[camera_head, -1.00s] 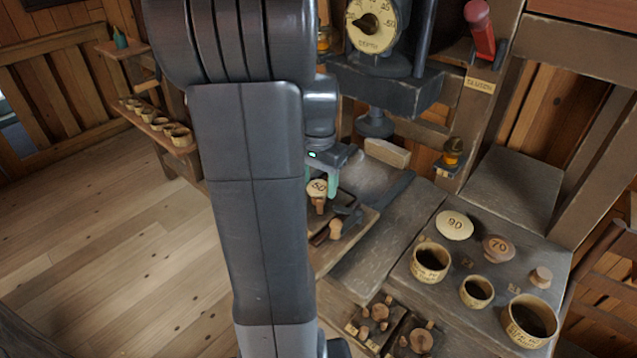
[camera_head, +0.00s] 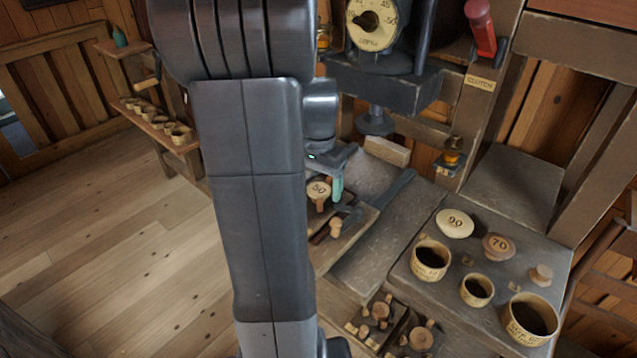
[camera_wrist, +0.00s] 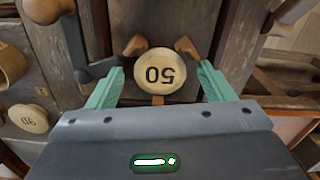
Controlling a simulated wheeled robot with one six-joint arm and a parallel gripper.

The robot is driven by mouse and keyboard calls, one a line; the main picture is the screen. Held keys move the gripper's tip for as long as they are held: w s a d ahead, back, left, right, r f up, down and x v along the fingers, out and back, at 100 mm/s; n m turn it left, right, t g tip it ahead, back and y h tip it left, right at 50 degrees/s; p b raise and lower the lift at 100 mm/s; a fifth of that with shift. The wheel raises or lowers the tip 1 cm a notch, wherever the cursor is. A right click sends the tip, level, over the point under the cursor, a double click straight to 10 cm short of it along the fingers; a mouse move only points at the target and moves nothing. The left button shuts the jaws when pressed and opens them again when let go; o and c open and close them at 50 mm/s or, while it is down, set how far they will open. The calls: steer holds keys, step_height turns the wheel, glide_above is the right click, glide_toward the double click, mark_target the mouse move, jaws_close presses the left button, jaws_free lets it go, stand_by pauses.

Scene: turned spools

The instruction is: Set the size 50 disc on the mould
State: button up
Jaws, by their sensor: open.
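The size 50 disc (camera_head: 319,190) is pale, round and marked 50. I cannot tell for certain which thing is the mould.
Small trays (camera_head: 380,316) stand in front.

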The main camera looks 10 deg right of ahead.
mark_target(318, 190)
step_height(318, 190, up, 13)
steer(key=shift+f, duration=0.2)
steer(key=shift+f, duration=0.1)
stand_by(0.7)
step_height(318, 190, down, 13)
steer(key=shift+r, duration=0.6)
steer(key=shift+f, duration=0.1)
